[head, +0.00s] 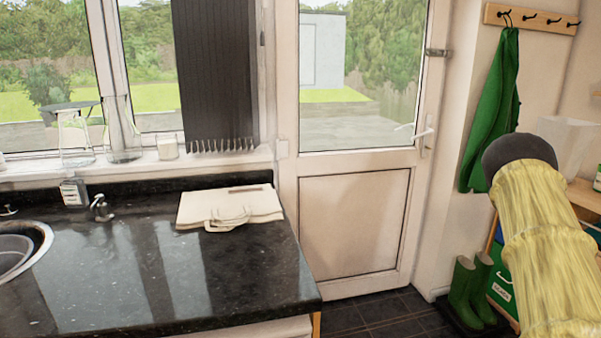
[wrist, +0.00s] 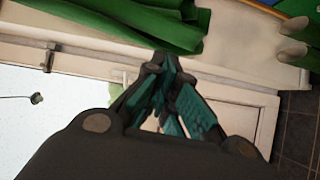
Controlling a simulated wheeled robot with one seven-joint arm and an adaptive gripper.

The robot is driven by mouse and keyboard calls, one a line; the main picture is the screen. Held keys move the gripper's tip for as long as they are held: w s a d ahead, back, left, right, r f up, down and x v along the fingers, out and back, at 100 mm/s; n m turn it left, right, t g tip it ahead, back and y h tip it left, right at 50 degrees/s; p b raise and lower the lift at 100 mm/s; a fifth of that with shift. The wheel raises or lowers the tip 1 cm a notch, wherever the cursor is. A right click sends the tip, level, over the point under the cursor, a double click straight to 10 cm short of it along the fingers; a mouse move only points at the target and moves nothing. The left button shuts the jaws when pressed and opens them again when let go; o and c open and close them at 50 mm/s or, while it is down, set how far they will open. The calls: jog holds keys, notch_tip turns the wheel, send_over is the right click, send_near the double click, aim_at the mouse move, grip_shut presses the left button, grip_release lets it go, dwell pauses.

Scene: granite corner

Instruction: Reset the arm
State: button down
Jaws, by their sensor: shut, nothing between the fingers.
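My gripper (wrist: 168,75) shows in the wrist view, its dark fingers with teal pads brought together at the tips. It is shut and holds nothing. In that view it points toward the white door (wrist: 235,115) and the green cloth hanging beside it (wrist: 140,20). In the head view my yellow-sleeved arm rises at the right edge. Its dark rounded end stands in front of the wall beside the green cloth. The gripper fingers cannot be seen in the head view.
A dark granite counter (head: 130,270) with a sink (head: 20,250) fills the left. A cream folded bag (head: 231,206) lies on it. The door (head: 355,225) is closed. Green boots (head: 470,285) stand on the floor by a shelf unit at the right. Dark floor tiles (head: 380,318) lie before the door.

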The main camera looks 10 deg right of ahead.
jog(key=s+a+f+m+g+y+p, duration=0.1)
jog(key=a+f+m+g+y, duration=0.1)
jog(key=a+f, duration=0.95)
jog(key=s+a+f+m+g+y+p, duration=0.1)
jog(key=s+a+f+m, duration=0.1)
jog(key=s+a+f, duration=0.55)
jog(key=s+a+f+m+g+y+p, duration=0.1)
jog(key=s+a+f+g+y, duration=0.15)
jog(key=a+f, duration=0.85)
jog(key=s+a+f+m+g+y+p, duration=0.1)
jog(key=s+a+f+m, duration=0.1)
jog(key=s+a+f, duration=0.7)
jog(key=s+a+f+m+g+y+p, duration=0.1)
jog(key=s+a+f+g, duration=0.15)
jog(key=s+a, duration=0.75)
jog(key=s+a+f+m+g+y+p, duration=0.1)
jog(key=s+a+f, duration=0.2)
jog(key=s+a, duration=0.6)
jog(key=s+a+r+g+y+p, duration=0.1)
jog(key=s+a+r+g, duration=0.1)
jog(key=s+a, duration=0.5)
jog(key=s+a+r+m+g, duration=0.1)
jog(key=s+a+r+g, duration=0.1)
jog(key=s+a, duration=0.6)
jog(key=s, duration=0.4)
jog(key=shift+a+m+y+p, duration=0.3)
jog(key=shift+y+p, duration=0.05)
jog(key=shift+p, duration=0.05)
